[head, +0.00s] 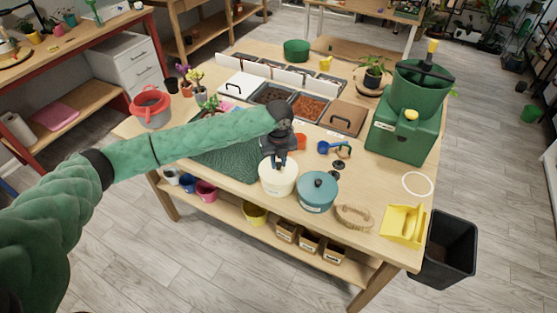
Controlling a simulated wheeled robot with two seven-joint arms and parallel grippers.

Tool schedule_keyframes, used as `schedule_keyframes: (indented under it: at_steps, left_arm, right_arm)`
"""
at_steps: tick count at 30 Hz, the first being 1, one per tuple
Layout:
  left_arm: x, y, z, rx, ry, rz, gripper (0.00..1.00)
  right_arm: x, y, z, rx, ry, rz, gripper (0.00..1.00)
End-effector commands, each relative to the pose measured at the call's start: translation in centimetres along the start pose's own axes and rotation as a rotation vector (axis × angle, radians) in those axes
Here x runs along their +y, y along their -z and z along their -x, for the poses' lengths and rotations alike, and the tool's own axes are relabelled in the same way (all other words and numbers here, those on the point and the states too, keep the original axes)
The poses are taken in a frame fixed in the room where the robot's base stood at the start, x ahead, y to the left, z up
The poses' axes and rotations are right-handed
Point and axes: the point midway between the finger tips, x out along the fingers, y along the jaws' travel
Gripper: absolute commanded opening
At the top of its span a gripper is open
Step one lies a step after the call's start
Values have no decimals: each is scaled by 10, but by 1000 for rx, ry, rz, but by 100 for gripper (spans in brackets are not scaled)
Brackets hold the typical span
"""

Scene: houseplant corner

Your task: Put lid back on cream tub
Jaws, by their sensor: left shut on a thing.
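The cream tub (277,184) stands near the front edge of the wooden table. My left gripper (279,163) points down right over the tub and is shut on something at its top. That looks like the knob of a cream lid (268,168), though the fingers cover most of it. The lid lies over the tub's mouth; I cannot tell whether it rests fully on the rim or sits slightly above it. My right gripper is not in view.
A teal pot with a dark-knobbed lid (317,191) stands close to the right of the tub. A rope ring (354,217) and a yellow scoop (402,226) lie farther right. A green mat (228,160) is to the left, with soil bins (309,107) behind.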

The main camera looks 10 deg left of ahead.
Motion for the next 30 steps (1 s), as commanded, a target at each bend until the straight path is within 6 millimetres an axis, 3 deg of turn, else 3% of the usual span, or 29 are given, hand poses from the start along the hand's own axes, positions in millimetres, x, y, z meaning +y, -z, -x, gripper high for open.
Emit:
schedule_keyframes:
  at_steps: [14, 15, 18, 25, 28, 30]
  left_arm:
    - [0, 0, 0, 0, 0, 0, 0]
    - [0, 0, 0, 0, 0, 0, 25]
    - [0, 0, 0, 0, 0, 0, 45]
    - [0, 0, 0, 0, 0, 0, 48]
    - [0, 0, 0, 0, 0, 0, 68]
    - [0, 0, 0, 0, 0, 0, 68]
  right_arm:
    - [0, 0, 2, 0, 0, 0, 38]
    - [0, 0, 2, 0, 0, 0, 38]
    - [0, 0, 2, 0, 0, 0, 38]
    - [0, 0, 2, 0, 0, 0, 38]
    - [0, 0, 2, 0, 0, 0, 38]
    - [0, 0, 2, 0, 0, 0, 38]
